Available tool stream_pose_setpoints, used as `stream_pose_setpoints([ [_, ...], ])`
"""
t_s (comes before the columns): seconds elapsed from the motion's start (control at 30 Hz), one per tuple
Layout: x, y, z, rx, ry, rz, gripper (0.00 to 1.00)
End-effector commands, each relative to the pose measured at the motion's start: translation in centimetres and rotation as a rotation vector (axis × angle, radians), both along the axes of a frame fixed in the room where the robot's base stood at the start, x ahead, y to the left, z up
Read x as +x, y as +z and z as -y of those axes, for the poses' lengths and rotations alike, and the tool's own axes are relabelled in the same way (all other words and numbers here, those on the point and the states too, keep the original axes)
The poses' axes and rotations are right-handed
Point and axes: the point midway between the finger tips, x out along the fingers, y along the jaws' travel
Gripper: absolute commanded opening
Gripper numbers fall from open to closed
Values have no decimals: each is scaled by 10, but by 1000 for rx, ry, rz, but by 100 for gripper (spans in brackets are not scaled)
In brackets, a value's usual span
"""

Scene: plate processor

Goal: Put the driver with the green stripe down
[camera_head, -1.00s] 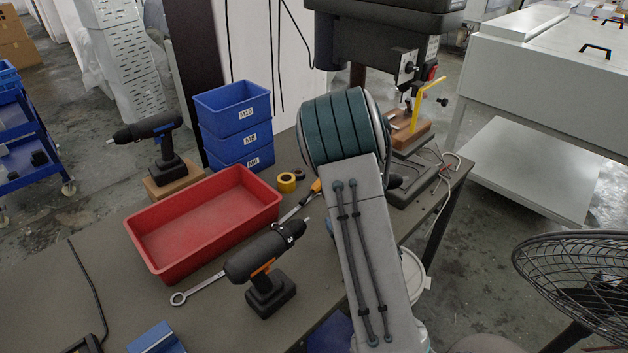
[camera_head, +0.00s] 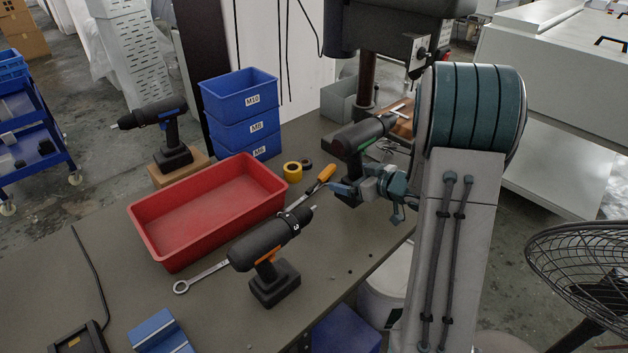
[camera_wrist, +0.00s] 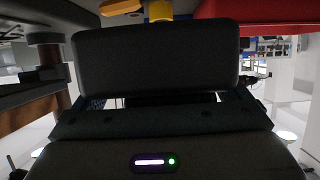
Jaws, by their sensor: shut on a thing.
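The driver with the green stripe (camera_head: 362,136) is black and upright over the right part of the workbench (camera_head: 330,262). My gripper (camera_head: 349,187) reaches it from the right and is shut on its lower part. Its base is partly hidden by my gripper, and I cannot tell whether it touches the bench top. In the wrist view a large dark block (camera_wrist: 155,60) fills the middle, close to the camera; I cannot tell which part of the driver it is.
A driver with an orange stripe (camera_head: 268,252) stands in front of the red tray (camera_head: 160,258). A screwdriver (camera_head: 325,174), yellow tape (camera_head: 292,171) and blue bins (camera_head: 240,100) are nearby. A drill press (camera_head: 368,80) stands behind. Bare bench lies toward the front edge.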

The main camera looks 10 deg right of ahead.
Motion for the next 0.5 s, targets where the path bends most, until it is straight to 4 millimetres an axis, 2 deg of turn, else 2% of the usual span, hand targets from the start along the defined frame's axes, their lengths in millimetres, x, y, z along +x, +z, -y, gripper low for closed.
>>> stream_pose_setpoints([
  [0.07, 1, 5, 2, 1, 12, 8, 28],
  [0.2, 4, 1, -5, 3, 24, 5, 28],
  [0.5, 25, -32, -56, 4, 27, 3, 28],
])
